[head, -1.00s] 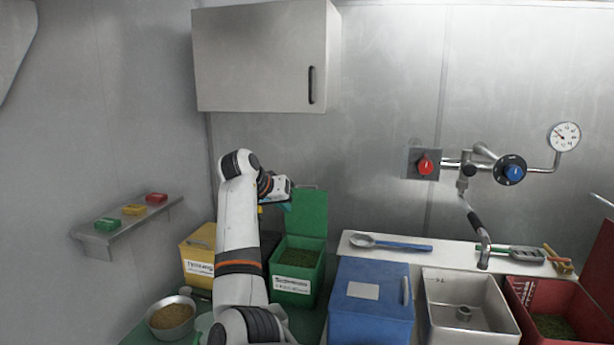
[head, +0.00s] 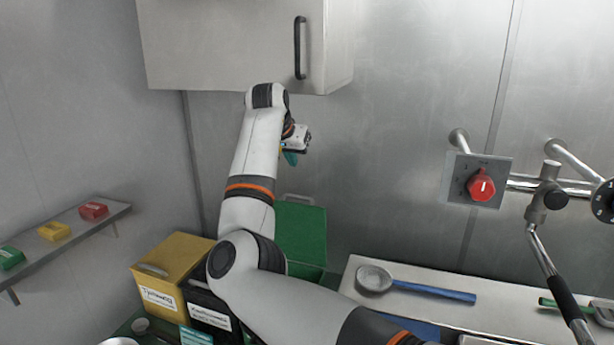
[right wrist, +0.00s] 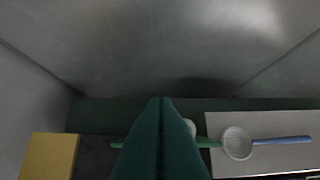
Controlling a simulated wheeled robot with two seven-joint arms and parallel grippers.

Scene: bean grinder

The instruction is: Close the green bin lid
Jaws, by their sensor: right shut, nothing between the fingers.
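The green bin lid (head: 301,232) stands open and upright at the back of the green bin (head: 303,270), which is largely hidden behind my right arm. In the right wrist view the lid (right wrist: 209,145) shows as a thin green edge, partly covered by my fingers. My right gripper (head: 290,158) is above the lid, apart from it and below the wall cabinet. Its teal fingers (right wrist: 160,104) are shut with nothing between them. My left gripper is not in view.
A yellow bin (head: 172,268) and a black bin (head: 207,308) stand left of the green bin. A white shelf (head: 420,275) with a blue-handled strainer (head: 430,291) lies to the right. A wall cabinet (head: 225,45) hangs above my right gripper. Pipes (head: 530,187) stick out at right.

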